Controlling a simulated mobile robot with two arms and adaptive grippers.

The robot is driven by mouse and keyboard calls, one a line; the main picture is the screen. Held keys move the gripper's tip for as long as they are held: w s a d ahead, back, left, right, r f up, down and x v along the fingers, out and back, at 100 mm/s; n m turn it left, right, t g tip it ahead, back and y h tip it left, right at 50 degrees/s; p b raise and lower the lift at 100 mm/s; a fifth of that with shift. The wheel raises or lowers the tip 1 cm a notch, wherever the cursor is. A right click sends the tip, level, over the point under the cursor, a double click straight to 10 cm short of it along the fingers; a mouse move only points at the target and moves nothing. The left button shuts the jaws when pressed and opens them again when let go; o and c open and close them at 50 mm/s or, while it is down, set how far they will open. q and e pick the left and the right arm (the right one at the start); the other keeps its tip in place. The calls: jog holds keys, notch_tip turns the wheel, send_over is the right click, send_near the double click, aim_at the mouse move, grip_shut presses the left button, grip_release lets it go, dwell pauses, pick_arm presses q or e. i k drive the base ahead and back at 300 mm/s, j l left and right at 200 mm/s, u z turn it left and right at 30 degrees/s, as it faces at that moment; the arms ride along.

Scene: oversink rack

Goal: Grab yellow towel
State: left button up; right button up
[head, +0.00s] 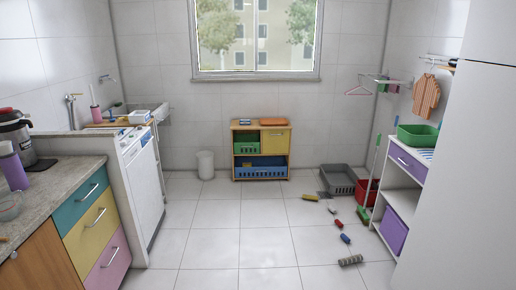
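I cannot make out a clearly yellow towel in the head view. An orange, striped cloth (426,95) hangs from a wall rack at the right. A flat orange item (272,122) lies on top of the small wooden cabinet (236,141) under the window; it is too small to tell whether it is cloth. Neither of my grippers is in view.
Several small colored items (341,224) lie on the floor right of centre, near a grey crate (338,181) and a red bucket (366,193). A counter with drawers (90,225) lines the left; a white shelf unit (402,200) stands right. The middle floor (230,220) is clear.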

aim_at(305, 197)
jog(key=i+j, duration=0.15)
jog(key=i, duration=0.9)
jog(key=i+j, duration=0.15)
jog(key=i, duration=0.9)
jog(key=i+j+z, duration=0.25)
jog(key=i+z, duration=0.2)
jog(key=i, duration=0.2)
jog(key=i+j+z, duration=0.45)
jog(key=i+j, duration=0.05)
jog(key=i, duration=0.1)
